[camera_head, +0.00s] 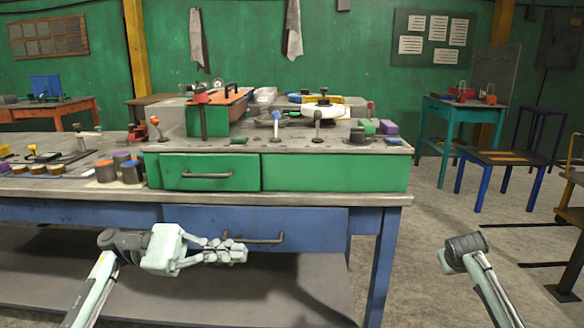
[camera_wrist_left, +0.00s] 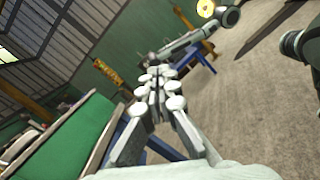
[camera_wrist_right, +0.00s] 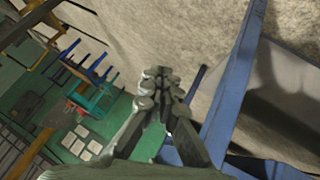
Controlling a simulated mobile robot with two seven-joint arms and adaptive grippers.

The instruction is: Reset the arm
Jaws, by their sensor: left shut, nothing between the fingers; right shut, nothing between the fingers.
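My left gripper (camera_head: 232,251) is in front of the workbench, near the blue drawer (camera_head: 300,222) and its handle. It points to the right, with its fingers shut and empty. The left wrist view shows the same closed fingers (camera_wrist_left: 157,85) with nothing between them. My right arm (camera_head: 470,262) comes in at the lower right of the head view, and its gripper is not seen there. In the right wrist view my right gripper (camera_wrist_right: 160,88) is shut and empty, with a blue bench leg (camera_wrist_right: 235,80) to the right of it.
The workbench top (camera_head: 380,148) holds an orange toolbox (camera_head: 225,96), levers and small blocks. A green drawer (camera_head: 210,171) is set below the top. A teal table (camera_head: 462,108) and a blue stool (camera_head: 500,158) stand at the right. Open floor (camera_head: 430,240) lies right of the bench.

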